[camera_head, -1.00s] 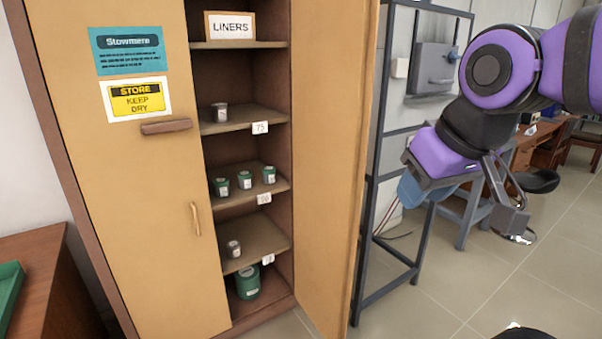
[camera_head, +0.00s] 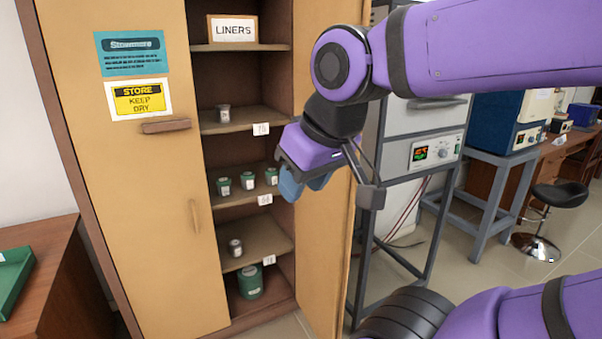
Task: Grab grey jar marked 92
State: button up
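Two small grey jars stand in the open cabinet. One grey jar (camera_head: 224,113) is on the upper shelf with the tag that seems to read 75. The other grey jar (camera_head: 236,248) is on a lower shelf. Their label numbers are too small to read, so I cannot tell which is marked 92. My gripper (camera_head: 304,188) hangs in front of the cabinet's right side, by the open door, to the right of both jars and apart from them.
Several green jars (camera_head: 248,181) stand on the middle shelf, and a large green jar (camera_head: 250,283) on the cabinet floor. The open right door (camera_head: 322,250) juts forward. A furnace on a metal stand (camera_head: 430,147) is right of it. A green tray (camera_head: 12,280) sits at left.

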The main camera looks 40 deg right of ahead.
aim_at(247, 178)
jog(key=l+u, duration=0.15)
jog(key=l, duration=0.75)
jog(key=l+u, duration=0.2)
jog(key=l, duration=0.65)
jog(key=k+l+u, duration=0.15)
jog(key=l, duration=1.35)
jog(key=k+l, duration=0.1)
jog(key=l, duration=0.55)
jog(key=j+z, duration=0.1)
jog(key=j, duration=0.3)
jog(key=k+j+z, duration=0.15)
jog(key=j, duration=0.25)
jog(key=j+z, duration=0.1)
jog(key=j, duration=0.3)
jog(key=k+j+z, duration=0.15)
jog(key=j, duration=0.25)
